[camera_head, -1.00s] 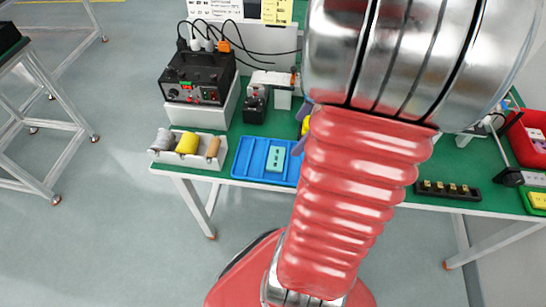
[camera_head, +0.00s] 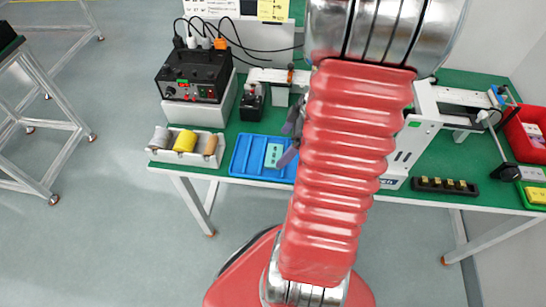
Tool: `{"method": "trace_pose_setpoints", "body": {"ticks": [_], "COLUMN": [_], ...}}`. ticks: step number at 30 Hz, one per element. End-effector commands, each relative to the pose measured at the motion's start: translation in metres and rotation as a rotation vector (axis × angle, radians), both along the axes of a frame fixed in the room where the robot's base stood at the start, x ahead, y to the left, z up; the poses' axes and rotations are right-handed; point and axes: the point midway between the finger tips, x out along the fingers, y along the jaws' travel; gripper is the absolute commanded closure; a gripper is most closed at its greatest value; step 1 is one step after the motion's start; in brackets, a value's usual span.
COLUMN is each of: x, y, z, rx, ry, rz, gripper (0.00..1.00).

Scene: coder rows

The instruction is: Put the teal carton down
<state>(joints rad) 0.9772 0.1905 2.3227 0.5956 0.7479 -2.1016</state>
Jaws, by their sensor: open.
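The teal carton (camera_head: 273,156) lies in the blue tray (camera_head: 240,165) on the green-topped table. It rests on the tray's floor, right of the tray's middle. My gripper (camera_head: 288,142) is just right of the carton and a little above it, with its purple-grey fingers apart and nothing seen between them. My red arm hides the rest of the gripper and the tray's right end.
A white bin with spools (camera_head: 185,147) stands left of the tray. A black power unit (camera_head: 195,75) is behind it. A black strip with yellow parts (camera_head: 445,187) and a red bin (camera_head: 528,133) are at the right. The table's front edge (camera_head: 400,200) runs close by.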

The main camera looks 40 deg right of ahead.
Motion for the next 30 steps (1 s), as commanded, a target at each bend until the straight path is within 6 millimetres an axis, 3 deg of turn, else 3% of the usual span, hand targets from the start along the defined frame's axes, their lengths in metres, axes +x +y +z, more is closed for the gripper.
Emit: {"method": "trace_pose_setpoints", "body": {"ticks": [8,19,30], "x": [0.003,0.015,0.017], "y": [0.003,0.014,0.014], "z": [-0.007,-0.044,-0.047], "rx": [0.002,0.003,0.0], "ry": [0.0,0.001,0.0], "rz": [0.002,0.002,0.001], "gripper": [0.08,0.08,0.08]}}
